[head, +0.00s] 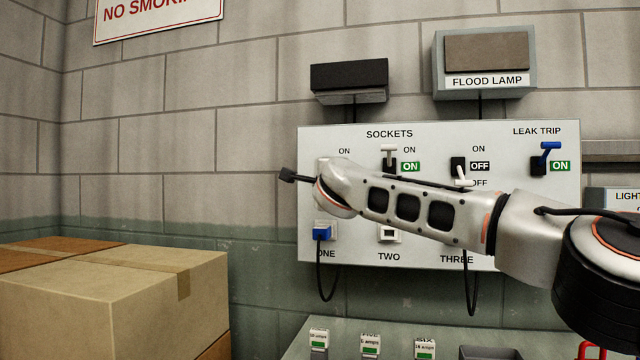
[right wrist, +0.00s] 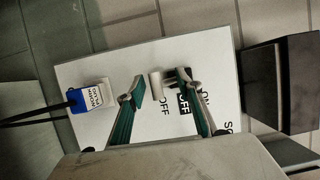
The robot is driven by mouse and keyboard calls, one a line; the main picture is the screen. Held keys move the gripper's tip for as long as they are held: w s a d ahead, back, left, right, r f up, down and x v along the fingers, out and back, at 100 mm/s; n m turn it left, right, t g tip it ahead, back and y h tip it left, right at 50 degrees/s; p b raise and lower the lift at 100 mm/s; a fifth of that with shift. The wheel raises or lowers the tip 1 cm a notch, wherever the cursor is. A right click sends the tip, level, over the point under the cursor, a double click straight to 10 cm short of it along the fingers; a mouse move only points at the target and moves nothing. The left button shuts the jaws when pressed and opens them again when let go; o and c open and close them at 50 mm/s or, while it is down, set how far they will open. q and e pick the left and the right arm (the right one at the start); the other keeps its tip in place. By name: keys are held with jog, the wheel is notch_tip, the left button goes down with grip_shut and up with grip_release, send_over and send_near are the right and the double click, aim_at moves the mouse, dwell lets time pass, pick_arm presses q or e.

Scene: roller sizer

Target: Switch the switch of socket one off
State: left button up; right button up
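The socket panel (head: 540,215) is on the wall. Socket one, at its left, holds a blue plug (head: 322,232); its switch is hidden behind my right arm in the head view. In the right wrist view, the blue plug (right wrist: 88,99) is at left and socket one's white switch lever (right wrist: 155,86) points towards the plug, the OFF side. A black OFF label (right wrist: 184,103) shows beside it. My right gripper (right wrist: 160,83) is open, its fingers apart on either side of the lever; contact is unclear. My left gripper is out of view.
Socket two's switch (head: 389,155) shows ON, socket three's (head: 459,172) shows OFF, and the blue leak trip lever (head: 550,147) shows ON. Cardboard boxes (head: 110,300) stand at lower left. A bench (head: 295,345) with labelled items lies below the panel.

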jog(key=shift+s+a, duration=0.25)
jog(key=shift+s, duration=0.25)
jog(key=s+d, duration=0.1)
jog(key=s, duration=1)
jog(key=shift+d+f, duration=0.15)
jog(key=shift+d, duration=0.05)
